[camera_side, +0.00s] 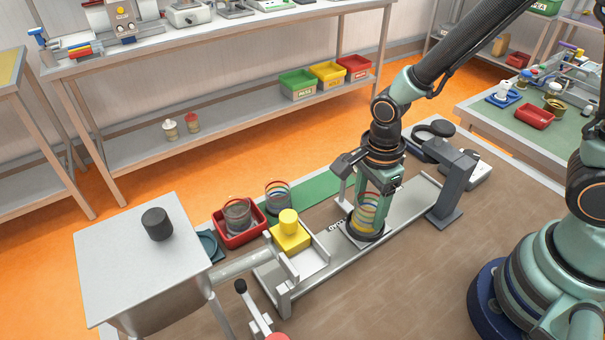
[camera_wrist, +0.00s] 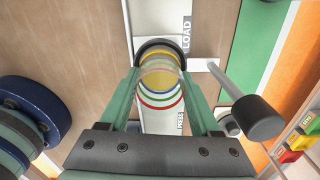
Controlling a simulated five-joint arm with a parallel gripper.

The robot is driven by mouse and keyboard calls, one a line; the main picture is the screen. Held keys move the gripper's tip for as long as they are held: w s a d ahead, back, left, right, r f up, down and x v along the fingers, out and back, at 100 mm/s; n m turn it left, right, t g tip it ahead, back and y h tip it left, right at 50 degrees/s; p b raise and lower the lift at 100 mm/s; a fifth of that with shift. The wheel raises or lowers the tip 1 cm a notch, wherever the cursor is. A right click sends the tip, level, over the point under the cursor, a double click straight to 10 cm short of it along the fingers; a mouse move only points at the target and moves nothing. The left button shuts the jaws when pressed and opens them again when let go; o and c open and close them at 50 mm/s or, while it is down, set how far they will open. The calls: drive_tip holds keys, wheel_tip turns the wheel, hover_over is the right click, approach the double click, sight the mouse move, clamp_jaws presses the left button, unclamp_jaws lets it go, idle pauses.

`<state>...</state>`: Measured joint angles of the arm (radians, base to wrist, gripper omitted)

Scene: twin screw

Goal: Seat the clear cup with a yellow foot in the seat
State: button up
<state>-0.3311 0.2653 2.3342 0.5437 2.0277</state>
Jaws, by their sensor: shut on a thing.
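The clear cup (camera_side: 366,212) stands upright between the fingers of my gripper (camera_side: 374,208), with coloured rings around its wall. In the wrist view, the cup (camera_wrist: 161,88) is between the two green fingers of my gripper (camera_wrist: 160,92), and its yellow foot shows through at the far end. The seat is a black ring (camera_side: 368,238) on the grey rail, directly under the cup. Its dark rim (camera_wrist: 153,43) curves around the foot in the wrist view. The foot is at or just inside the ring; I cannot tell how deep it sits.
A grey rail (camera_side: 330,270) runs under the seat, with a yellow block (camera_side: 291,238) at its left end. A dark upright post (camera_side: 456,186) stands to the right. A red tray (camera_side: 240,238) and another ringed clear cup (camera_side: 277,194) are behind left. A dark-knobbed rod (camera_wrist: 255,116) is close by.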

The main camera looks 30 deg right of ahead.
drive_tip(key=shift+f, duration=0.75)
idle(0.4)
drive_tip(key=o, duration=1.4)
drive_tip(key=shift+o, duration=0.2)
drive_tip(key=shift+r, duration=3.5)
